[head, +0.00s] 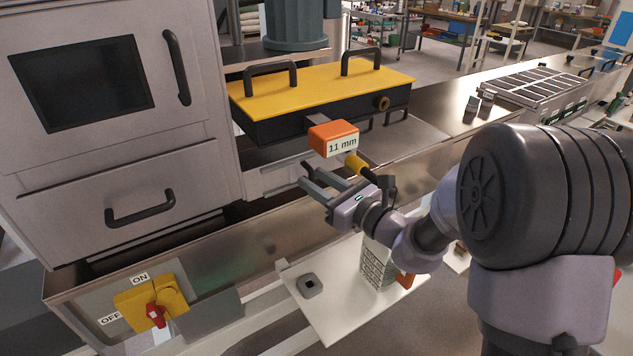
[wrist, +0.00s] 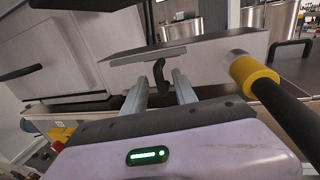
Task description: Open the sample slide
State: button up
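No part is labelled as the sample slide. A grey metal front (head: 275,178) sits low under the yellow-lidded black box (head: 250,125). In the wrist view a grey panel (wrist: 215,62) carries a small black upright handle (wrist: 160,76). My gripper (head: 305,175) is in front of that grey front. In the wrist view my gripper (wrist: 158,88) has its two fingers apart, and the handle shows between the tips. I cannot tell whether either finger touches it. Nothing shows as gripped. No gap or opening is visible at the panel.
A yellow-collared black rod (wrist: 255,75) is close on the right of my gripper. An orange block marked 11 mm (head: 334,139) stands out above it. Below are a white board (head: 335,315) and an ON/OFF switch (head: 153,308). A grey cabinet (head: 100,120) stands left.

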jog(key=shift+w+a, duration=0.1)
grip_shut()
dwell(1.4)
